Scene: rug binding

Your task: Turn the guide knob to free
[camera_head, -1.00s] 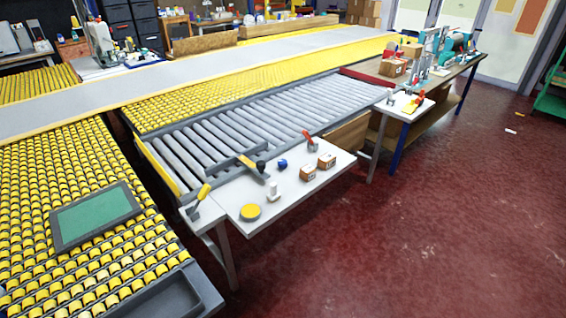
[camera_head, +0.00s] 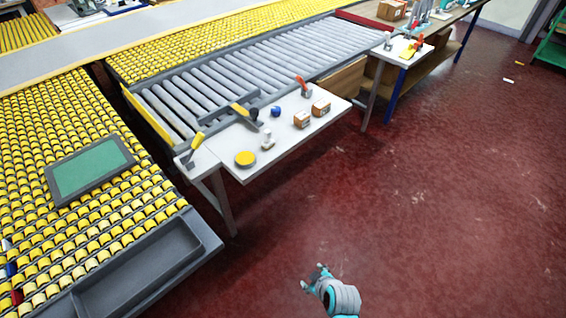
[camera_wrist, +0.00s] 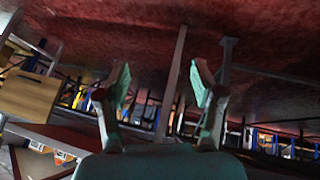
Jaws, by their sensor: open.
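A dark guide bar (camera_head: 228,105) with a yellow arm and a black knob (camera_head: 254,113) lies at the front edge of the grey rollers, beside the white table (camera_head: 290,135). I take this black knob for the guide knob; its setting is too small to read. A small blue piece (camera_head: 276,111) stands to its right. My gripper (camera_head: 313,275) is low in the head view, over the red floor, well in front of the table and away from the knob. It is open and empty; its fingers are spread in the wrist view (camera_wrist: 160,82). The knob cannot be made out in the wrist view.
The white table also holds a yellow disc (camera_head: 245,159), a small white item (camera_head: 267,140), two cartons (camera_head: 302,119) and a red-handled tool (camera_head: 303,86). A yellow-handled tool (camera_head: 195,145) sits at its left. The red floor (camera_head: 420,210) is clear in front.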

